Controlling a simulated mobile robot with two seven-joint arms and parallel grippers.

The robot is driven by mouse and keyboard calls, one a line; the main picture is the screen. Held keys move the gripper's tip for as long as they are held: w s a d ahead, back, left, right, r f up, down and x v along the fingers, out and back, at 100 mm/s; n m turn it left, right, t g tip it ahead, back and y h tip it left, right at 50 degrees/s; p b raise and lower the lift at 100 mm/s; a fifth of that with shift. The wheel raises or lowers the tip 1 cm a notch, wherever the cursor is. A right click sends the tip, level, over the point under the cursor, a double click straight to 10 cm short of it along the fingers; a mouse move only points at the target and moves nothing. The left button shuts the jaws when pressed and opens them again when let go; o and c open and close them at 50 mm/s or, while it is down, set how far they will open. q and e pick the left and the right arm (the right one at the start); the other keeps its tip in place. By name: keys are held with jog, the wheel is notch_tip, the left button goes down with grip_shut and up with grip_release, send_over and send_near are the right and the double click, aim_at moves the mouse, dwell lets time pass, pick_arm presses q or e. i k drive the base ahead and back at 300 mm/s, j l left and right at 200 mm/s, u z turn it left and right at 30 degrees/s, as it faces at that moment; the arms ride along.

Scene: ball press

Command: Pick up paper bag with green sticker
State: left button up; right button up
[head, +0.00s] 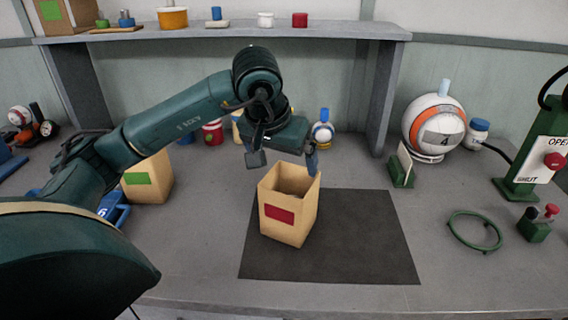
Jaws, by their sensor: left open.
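A tan paper bag with a green sticker (160,180) stands on the grey table at the left, partly hidden behind my left arm. A second tan paper bag with a red sticker (301,222) stands open-topped on the dark mat, slightly tilted. My left gripper (283,164) is open. In the picture its two fingers lie on either side of the red-sticker bag's upper rim, and it points down. I cannot tell whether the fingers touch that bag. Nothing of my right gripper shows.
The dark mat (350,245) is bare to the right of the red-sticker bag. A green ring (475,247), a small green holder (402,170) and a white-orange ball (434,125) stand at the right. A shelf (340,29) spans the back. Blue trays (115,212) lie near my left arm.

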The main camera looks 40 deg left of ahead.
aim_at(151, 180)
jog(key=k, duration=1)
